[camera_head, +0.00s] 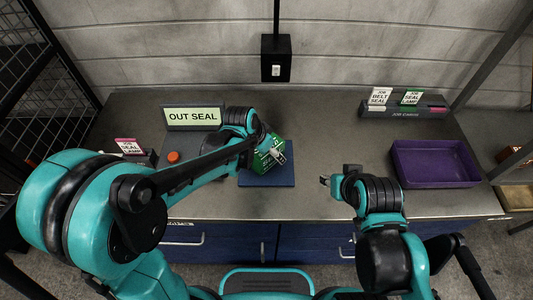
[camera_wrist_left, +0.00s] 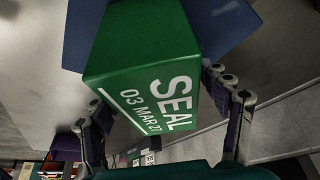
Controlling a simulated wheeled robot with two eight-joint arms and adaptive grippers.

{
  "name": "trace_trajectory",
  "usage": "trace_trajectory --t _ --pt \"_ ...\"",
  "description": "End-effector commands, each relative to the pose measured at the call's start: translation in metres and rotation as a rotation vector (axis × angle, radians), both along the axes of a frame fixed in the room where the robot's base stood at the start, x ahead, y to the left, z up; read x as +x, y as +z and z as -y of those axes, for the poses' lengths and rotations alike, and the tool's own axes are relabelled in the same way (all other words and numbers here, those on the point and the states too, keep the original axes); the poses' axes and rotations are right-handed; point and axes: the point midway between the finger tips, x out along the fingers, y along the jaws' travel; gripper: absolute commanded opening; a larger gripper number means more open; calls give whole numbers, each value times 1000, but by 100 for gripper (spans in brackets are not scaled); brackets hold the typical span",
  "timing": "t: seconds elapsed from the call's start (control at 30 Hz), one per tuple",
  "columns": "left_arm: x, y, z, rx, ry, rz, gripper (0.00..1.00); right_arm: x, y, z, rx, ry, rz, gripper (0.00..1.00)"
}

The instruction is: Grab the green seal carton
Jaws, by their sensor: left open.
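The green seal carton (camera_head: 266,160) stands on a blue mat (camera_head: 283,180) near the middle of the counter. In the left wrist view the carton (camera_wrist_left: 140,65) shows white print reading SEAL and 03 MAR 27. My left gripper (camera_head: 277,150) is at the carton in the head view. In the left wrist view its open fingers (camera_wrist_left: 165,115) lie on either side of the carton's near end; I cannot tell whether they touch it. My right gripper (camera_head: 324,181) is over the counter to the right of the mat, apart from the carton; its jaw state is too small to read.
An OUT SEAL sign (camera_head: 193,117) stands at the back left, with an orange button (camera_head: 173,157) in front. A purple tray (camera_head: 434,164) sits at the right. A card holder (camera_head: 404,111) is at the back right. A black post box (camera_head: 276,58) is on the wall.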

Motion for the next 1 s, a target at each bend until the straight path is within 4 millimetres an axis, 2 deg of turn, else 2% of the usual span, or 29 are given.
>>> trace_trajectory --t 0.43,0.47,0.67,0.73,0.77,1.0 --pt "0 -3 0 0 0 0 76 0 -3 0 0 0 0 40" --pt "0 -3 0 0 0 0 73 0 -3 0 0 0 0 40" --pt "0 -3 0 0 0 0 20 0 -3 0 0 0 0 40" --pt "0 -3 0 0 0 0 19 0 -3 0 0 0 0 40" --pt "0 -3 0 0 0 0 14 0 -3 0 0 0 0 40" --pt "0 -2 0 0 0 0 14 0 -2 0 0 0 0 40"
